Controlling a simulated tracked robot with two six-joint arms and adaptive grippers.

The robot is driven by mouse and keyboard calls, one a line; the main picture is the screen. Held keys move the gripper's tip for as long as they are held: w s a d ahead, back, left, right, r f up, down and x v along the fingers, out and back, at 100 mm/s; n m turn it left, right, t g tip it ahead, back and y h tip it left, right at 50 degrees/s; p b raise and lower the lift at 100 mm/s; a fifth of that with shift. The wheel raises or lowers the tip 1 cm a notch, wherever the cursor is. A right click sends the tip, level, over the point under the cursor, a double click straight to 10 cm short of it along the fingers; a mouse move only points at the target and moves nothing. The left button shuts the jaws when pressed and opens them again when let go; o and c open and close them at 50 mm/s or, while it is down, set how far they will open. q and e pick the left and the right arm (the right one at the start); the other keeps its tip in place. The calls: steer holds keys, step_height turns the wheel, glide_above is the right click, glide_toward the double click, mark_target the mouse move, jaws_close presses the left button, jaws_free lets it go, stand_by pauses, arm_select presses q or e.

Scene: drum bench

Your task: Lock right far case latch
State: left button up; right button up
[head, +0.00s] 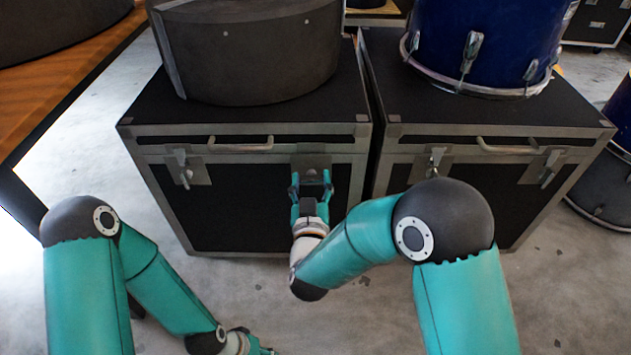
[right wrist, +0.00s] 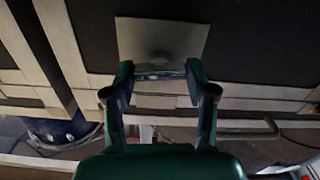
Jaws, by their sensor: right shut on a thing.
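Two black cases with metal edges stand side by side: the left case (head: 235,215) and the right case (head: 490,200). My right gripper (head: 312,180) is at the front of the left case, shut on its right-hand latch. The latch plate (head: 313,161) shows just above the fingers. In the right wrist view, my right gripper's fingertips (right wrist: 158,76) are at the lower edge of the grey latch plate (right wrist: 190,38); the fingers partly hide the latch. My left gripper (head: 260,348) is low at the bottom edge, partly cut off, away from the cases.
The left case also has a left-hand latch (head: 183,165) and a handle (head: 240,146). The right case has latches (head: 435,160) too. A grey drum case (head: 250,50) and a blue drum (head: 485,40) stand on top. The grey floor (head: 235,290) in front is open.

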steer(key=n, duration=0.4)
steer(key=shift+r+p, duration=0.1)
steer(key=shift+p, duration=0.25)
steer(key=n+p, duration=0.1)
steer(key=n, duration=0.2)
steer(key=shift+w+a+n, duration=0.1)
steer(key=shift+n, duration=0.3)
steer(key=n+p, duration=0.1)
steer(key=n, duration=0.3)
steer(key=shift+a, duration=0.1)
steer(key=n, duration=0.3)
steer(key=n+p, duration=0.1)
steer(key=shift+a+f+n, duration=0.1)
steer(key=shift+f+n, duration=0.15)
steer(key=shift+n, duration=0.05)
steer(key=shift+f, duration=0.1)
steer(key=o, duration=1.1)
steer(key=shift+c, duration=0.2)
steer(key=shift+o, duration=0.5)
